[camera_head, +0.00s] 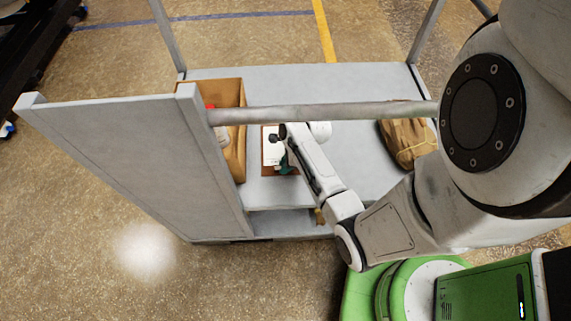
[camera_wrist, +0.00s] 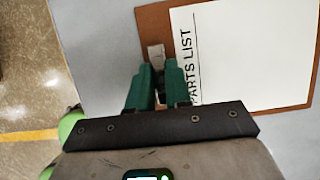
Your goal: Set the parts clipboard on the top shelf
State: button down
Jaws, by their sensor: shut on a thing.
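The parts clipboard (camera_head: 270,148) is a brown board with a white sheet, over the grey top shelf (camera_head: 340,85) of a cart. In the wrist view, the clipboard (camera_wrist: 240,60) shows the words "PARTS LIST" and lies close to the shelf surface. I cannot tell whether it touches the shelf. My gripper (camera_head: 286,166) has green fingers and is at the clipboard's near edge. The wrist view shows the fingers (camera_wrist: 158,85) shut around the metal clip. My arm hides part of the board in the head view.
An open cardboard box (camera_head: 233,95) with items stands left of the clipboard. A brown bag (camera_head: 405,140) lies at the shelf's right. A grey rail (camera_head: 320,113) crosses above the shelf, and a tall side panel (camera_head: 130,150) stands at left. A lower shelf (camera_head: 280,222) shows underneath.

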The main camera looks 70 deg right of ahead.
jog(key=c, duration=1.1)
grip_release()
jog(key=shift+o, duration=0.2)
jog(key=p+v, duration=0.1)
jog(key=v, duration=1.1)
